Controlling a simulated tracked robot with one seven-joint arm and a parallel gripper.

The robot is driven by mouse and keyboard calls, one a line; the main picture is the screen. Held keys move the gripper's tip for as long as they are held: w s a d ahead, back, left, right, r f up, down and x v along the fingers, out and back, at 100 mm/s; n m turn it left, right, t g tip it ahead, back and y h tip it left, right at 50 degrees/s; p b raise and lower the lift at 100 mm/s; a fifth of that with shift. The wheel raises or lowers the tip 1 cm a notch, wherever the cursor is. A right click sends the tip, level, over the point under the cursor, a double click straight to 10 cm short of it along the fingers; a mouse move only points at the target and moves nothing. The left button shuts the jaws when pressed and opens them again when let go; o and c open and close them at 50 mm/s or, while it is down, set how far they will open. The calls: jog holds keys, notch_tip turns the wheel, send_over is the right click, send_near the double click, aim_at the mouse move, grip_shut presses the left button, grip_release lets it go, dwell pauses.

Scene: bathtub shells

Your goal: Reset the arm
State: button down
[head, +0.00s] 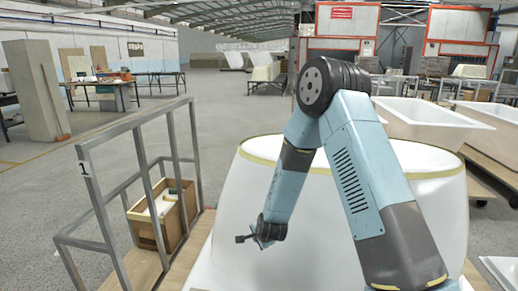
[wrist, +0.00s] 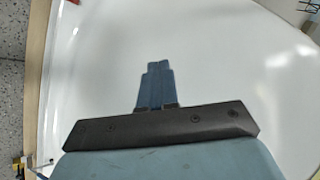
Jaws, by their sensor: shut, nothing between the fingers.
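My arm is folded in front of a large white bathtub shell (head: 230,215) with a yellow-taped rim. The arm bends high in the head view and its forearm hangs down to the left. My gripper (head: 241,239) is small in the head view, in front of the shell's left side. In the wrist view the gripper's fingers (wrist: 158,90) are together and hold nothing. The white shell surface (wrist: 220,60) fills most of the wrist view behind them. I cannot tell the exact gap between gripper and shell.
A grey metal frame (head: 120,195) stands on the left, with a wooden box (head: 163,215) beside it on boards. More white tubs (head: 425,118) stand at the right. Work tables (head: 110,85) and a tall beige block (head: 35,90) are further back left. The grey floor between is open.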

jog(key=s+d+r+n, duration=0.2)
jog(key=s+d+r, duration=0.15)
jog(key=r, duration=0.55)
jog(key=s+d+r+n, duration=0.2)
jog(key=d+r, duration=0.3)
jog(key=r, duration=0.5)
jog(key=s+d+r+n, duration=0.3)
jog(key=d+r, duration=0.1)
jog(key=r, duration=0.5)
jog(key=s+d+r+n+h, duration=0.1)
jog(key=s+d+r, duration=0.3)
jog(key=s, duration=0.4)
jog(key=s+d+r+n+g, duration=0.1)
jog(key=s+d+r+n, duration=0.1)
jog(key=s, duration=0.7)
jog(key=s+d+r+n+g+h, duration=0.1)
jog(key=s+d+r, duration=0.4)
jog(key=s, duration=0.3)
jog(key=shift+s+d+r+h, duration=0.15)
jog(key=shift+d+r+h, duration=0.15)
jog(key=shift+r, duration=0.45)
